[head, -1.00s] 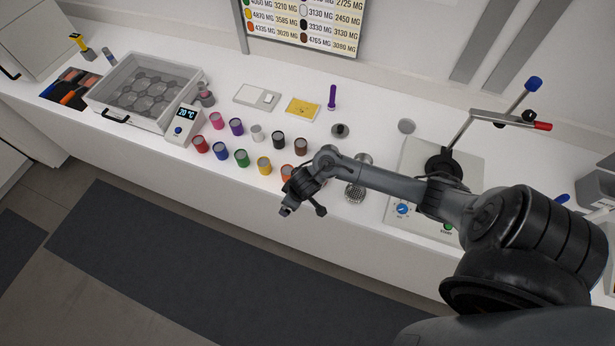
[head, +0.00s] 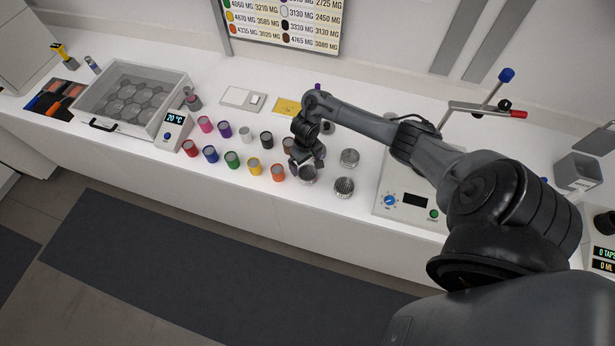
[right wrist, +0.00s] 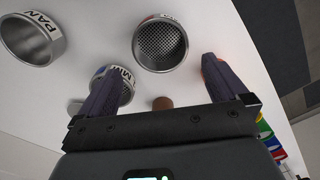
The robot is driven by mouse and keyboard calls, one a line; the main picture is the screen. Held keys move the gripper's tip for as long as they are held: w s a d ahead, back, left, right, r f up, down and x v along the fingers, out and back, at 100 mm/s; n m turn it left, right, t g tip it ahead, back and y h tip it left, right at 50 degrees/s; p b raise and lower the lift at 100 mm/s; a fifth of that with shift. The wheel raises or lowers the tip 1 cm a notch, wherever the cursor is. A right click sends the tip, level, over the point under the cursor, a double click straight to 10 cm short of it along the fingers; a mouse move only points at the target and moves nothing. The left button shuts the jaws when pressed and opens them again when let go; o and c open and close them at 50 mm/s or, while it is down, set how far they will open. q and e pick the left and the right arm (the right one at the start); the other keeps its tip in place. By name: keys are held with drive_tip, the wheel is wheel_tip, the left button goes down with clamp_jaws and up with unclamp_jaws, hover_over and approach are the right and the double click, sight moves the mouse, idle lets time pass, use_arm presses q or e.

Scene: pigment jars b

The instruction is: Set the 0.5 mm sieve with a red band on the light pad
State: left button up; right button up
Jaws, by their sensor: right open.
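Three metal round vessels stand by my right gripper (head: 307,163) in the head view: one (head: 308,176) just below its fingers, one (head: 349,158) to the right and a perforated one (head: 344,187) at front right. In the right wrist view, a perforated sieve (right wrist: 160,46) with a white label and a small reddish patch at its rim lies beyond the open, empty fingers. A second vessel (right wrist: 126,88) marked "MM" is partly behind the left finger. A vessel (right wrist: 32,40) marked "PAN" is at upper left. Mesh sizes are unreadable. I cannot identify the light pad with certainty.
Several coloured jars (head: 232,160) stand left of the gripper. A white-grey device with a dial (head: 410,200) is to the right. A clear-sided bath (head: 130,100), a flat white device (head: 243,98) and a yellow pad (head: 287,107) are on the counter.

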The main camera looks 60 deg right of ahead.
sight(307, 175)
drive_tip(key=shift+s+a+f, duration=0.15)
drive_tip(key=shift+f, duration=1.25)
drive_tip(key=shift+s+a+f, duration=0.15)
drive_tip(key=shift+f, duration=1.2)
drive_tip(key=c, duration=1)
drive_tip(key=shift+r, duration=0.1)
